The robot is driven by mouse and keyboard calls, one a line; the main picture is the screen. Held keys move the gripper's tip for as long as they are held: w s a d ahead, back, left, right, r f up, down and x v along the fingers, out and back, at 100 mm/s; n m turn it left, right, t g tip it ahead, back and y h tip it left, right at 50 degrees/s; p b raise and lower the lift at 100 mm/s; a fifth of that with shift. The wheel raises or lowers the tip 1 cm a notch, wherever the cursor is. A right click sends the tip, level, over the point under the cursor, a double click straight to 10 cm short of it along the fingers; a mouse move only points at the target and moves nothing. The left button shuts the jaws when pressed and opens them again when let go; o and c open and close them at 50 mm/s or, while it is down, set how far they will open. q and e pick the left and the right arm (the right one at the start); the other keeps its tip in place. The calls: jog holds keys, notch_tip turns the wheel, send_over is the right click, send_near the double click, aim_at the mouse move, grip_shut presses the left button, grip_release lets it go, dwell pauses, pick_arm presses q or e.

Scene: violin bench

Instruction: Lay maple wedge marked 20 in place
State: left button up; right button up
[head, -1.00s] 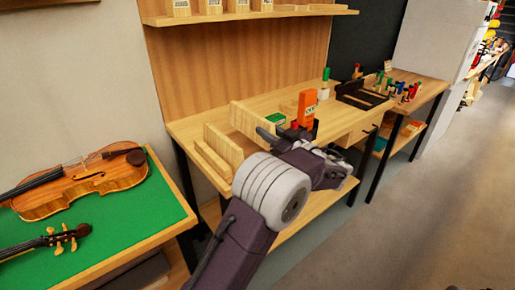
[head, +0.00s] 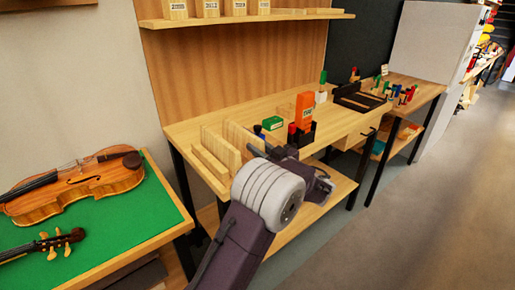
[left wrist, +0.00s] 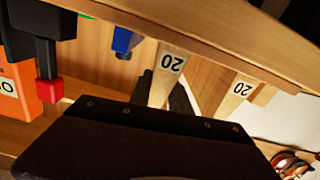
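A maple wedge marked 20 (left wrist: 163,75) is between the dark fingers of my left gripper (left wrist: 165,95), which look shut on it near its labelled end. In the head view the held wedge (head: 240,137) stands on edge near the bench's left end, by my left gripper (head: 262,146). The held wedge's lower edge is hidden, so contact with the bench cannot be told. My right gripper is not in view.
A low wooden strip (head: 207,164) lies left of the wedges on the bench (head: 190,128). An orange box (head: 305,108), a dark holder with a red-topped tool (head: 292,132) and a green box (head: 272,123) stand to the right. Violins lie on the green table (head: 110,215).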

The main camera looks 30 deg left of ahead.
pick_arm(q)
jog(key=o, duration=0.4)
jog(key=shift+r, duration=0.2)
jog(key=v, duration=1.2)
jog(key=shift+f, duration=0.15)
